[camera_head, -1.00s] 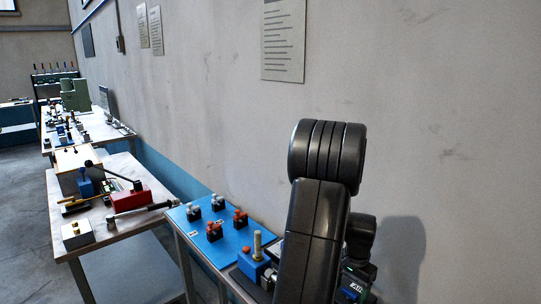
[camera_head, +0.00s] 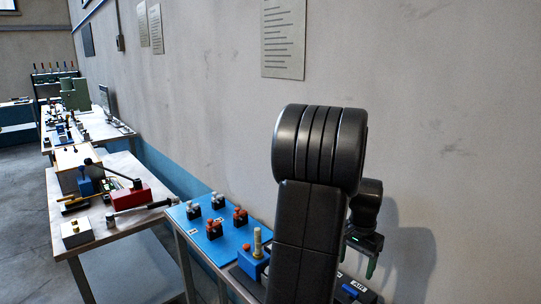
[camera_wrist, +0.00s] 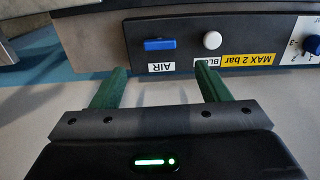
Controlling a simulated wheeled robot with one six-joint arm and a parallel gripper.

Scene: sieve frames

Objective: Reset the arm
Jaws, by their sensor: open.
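My arm rises in the middle right of the head view, in front of the wall. My gripper (camera_head: 362,257) hangs behind it on the right, with green fingers pointing down. In the wrist view my gripper (camera_wrist: 160,88) shows two green fingers well apart, with nothing between them. Beyond the fingertips is a dark panel (camera_wrist: 240,28) with a blue switch marked AIR, a white round button, a yellow MAX 2 bar label and part of a dial. I cannot tell whether the right finger touches the panel.
A blue board (camera_head: 205,232) with several small valves stands left of my arm. Left of it is a table (camera_head: 130,222) with a red block (camera_head: 130,196) and tools. The wall (camera_head: 440,120) is close behind; the upper right is free of objects.

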